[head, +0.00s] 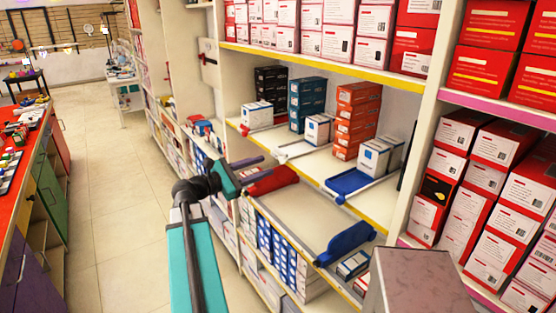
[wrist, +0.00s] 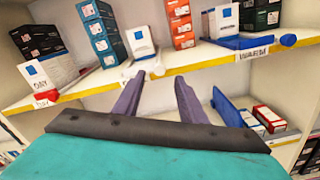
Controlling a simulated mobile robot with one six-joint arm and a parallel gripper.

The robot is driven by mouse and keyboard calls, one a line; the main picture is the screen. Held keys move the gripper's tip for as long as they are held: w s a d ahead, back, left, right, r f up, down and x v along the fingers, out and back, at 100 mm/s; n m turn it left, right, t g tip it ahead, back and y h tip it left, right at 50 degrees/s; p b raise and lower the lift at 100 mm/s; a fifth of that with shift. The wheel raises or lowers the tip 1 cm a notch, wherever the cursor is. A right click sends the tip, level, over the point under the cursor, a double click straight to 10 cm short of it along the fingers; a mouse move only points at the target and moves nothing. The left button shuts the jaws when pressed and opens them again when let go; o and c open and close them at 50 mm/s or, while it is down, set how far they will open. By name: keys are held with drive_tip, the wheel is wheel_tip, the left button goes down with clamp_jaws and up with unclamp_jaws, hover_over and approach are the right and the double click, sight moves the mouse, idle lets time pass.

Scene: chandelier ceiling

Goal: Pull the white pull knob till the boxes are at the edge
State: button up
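The white pull knob (head: 281,158) is at the front of a pale pull-out strip (head: 305,149) on the middle shelf. In the wrist view the white knob (wrist: 131,82) shows at the shelf edge, just beyond my left finger. A white box with a blue square (head: 318,129) stands behind it, back from the edge; it also shows in the wrist view (wrist: 141,42). A blue stack (head: 307,100) and an orange stack (head: 356,118) stand farther back. My gripper (head: 258,165) is open and empty in front of the shelf, its fingers (wrist: 159,80) apart.
A red knob (wrist: 46,97) labelled DAY is left of the white one. On the shelf below are a red piece (head: 272,180) and a blue piece (head: 346,243). The aisle floor (head: 110,190) is clear.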

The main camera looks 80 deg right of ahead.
sight(281, 160)
drive_tip(key=shift+p+x, duration=0.95)
drive_tip(key=shift+x, duration=2.6)
clamp_jaws()
